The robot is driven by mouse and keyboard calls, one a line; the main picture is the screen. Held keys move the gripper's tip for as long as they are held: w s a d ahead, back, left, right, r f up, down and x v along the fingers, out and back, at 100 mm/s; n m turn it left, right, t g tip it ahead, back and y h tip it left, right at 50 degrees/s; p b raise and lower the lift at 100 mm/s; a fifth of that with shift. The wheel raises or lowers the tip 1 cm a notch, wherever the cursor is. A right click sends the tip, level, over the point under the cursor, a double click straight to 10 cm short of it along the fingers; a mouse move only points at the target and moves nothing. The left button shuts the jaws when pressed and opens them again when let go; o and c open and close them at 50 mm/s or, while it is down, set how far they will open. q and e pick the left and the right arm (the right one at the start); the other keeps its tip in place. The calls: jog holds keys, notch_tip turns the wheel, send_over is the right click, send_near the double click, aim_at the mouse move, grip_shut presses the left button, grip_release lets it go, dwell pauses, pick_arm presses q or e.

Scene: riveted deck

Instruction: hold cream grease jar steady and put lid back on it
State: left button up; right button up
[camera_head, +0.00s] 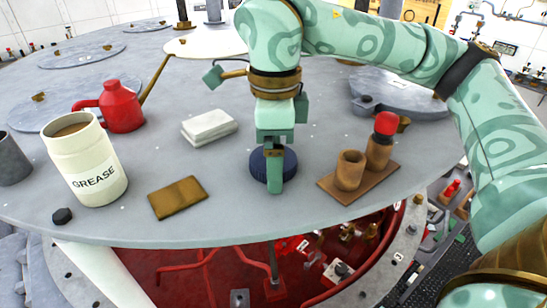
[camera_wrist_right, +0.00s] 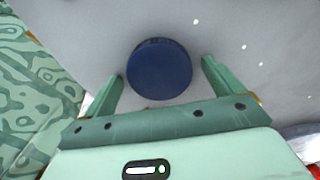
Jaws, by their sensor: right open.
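The cream grease jar (camera_head: 88,165) stands upright at the left of the round grey deck, its top open and brown grease showing inside. The dark blue round lid (camera_head: 258,166) lies flat on the deck near the middle, to the right of the jar. My right gripper (camera_head: 274,176) points down over the lid and hides part of it. In the right wrist view the lid (camera_wrist_right: 160,69) sits between the two spread fingers (camera_wrist_right: 163,72), with gaps on both sides. My left gripper is not in view.
A red oil can (camera_head: 121,106) stands behind the jar. A brass-coloured plate (camera_head: 178,197) and a white folded stack (camera_head: 209,128) lie between jar and lid. A wooden holder (camera_head: 331,187) with brown cups is right of the lid. The deck's front edge is close.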

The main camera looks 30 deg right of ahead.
jog(key=shift+c, duration=0.3)
jog(key=c, duration=1)
jog(key=shift+o, duration=0.2)
jog(key=shift+r, duration=0.25)
notch_tip(320, 180, up, 2)
jog(key=shift+r, duration=0.1)
jog(key=s+a+r+b, duration=0.1)
jog(key=s+a+r, duration=0.1)
jog(key=s+r, duration=0.3)
jog(key=s+a+r+b, duration=0.1)
jog(key=s+a+r, duration=0.1)
jog(key=s+r, duration=0.3)
jog(key=s, duration=0.3)
jog(key=shift+s+a+r, duration=0.15)
jog(key=shift+a, duration=0.15)
